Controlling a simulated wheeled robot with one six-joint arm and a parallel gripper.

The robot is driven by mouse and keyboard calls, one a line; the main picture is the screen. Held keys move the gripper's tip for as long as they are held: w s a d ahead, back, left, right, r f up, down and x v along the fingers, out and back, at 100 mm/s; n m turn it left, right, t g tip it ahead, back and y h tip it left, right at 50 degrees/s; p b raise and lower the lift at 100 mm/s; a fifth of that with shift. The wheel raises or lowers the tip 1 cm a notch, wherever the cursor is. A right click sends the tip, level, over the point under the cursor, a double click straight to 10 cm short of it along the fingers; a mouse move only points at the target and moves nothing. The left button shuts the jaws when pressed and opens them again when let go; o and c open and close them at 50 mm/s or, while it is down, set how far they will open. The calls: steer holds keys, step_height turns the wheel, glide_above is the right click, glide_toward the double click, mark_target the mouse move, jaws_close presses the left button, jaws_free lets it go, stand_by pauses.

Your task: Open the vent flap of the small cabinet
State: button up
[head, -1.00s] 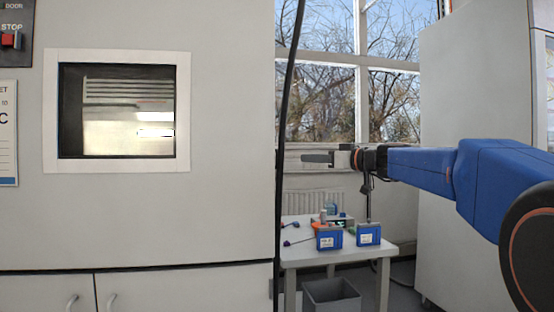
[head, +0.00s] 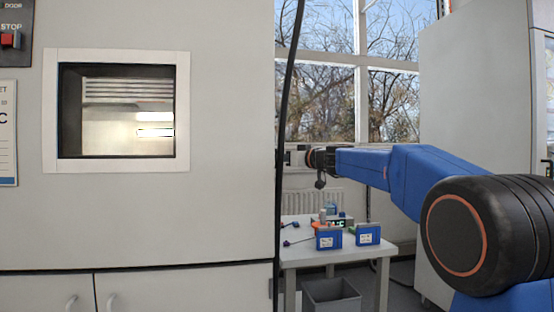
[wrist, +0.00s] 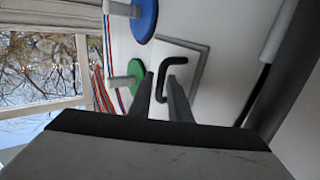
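In the wrist view, a black bent handle (wrist: 161,82) stands out from a white panel, beside a square grey frame (wrist: 199,65) that looks like the vent flap. The flap looks closed, though much of it is hidden behind the handle and a finger. My gripper (wrist: 163,80) is open, its two dark fingers pointing at the panel, with the handle's bar between them. I cannot tell whether either finger touches it. In the head view, my gripper (head: 296,157) is at the cabinet's right edge, its fingertips hidden; the flap is not visible there.
In the wrist view, a blue disc (wrist: 144,20) and a green disc (wrist: 136,74) with pipes sit left of the handle; a black cable runs at right. In the head view, the large cabinet (head: 225,130) fills the left and a white table (head: 300,256) stands below my arm.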

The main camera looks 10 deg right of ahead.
steer(key=shift+w+a, duration=0.15)
steer(key=shift+w, duration=0.05)
jaws_close()
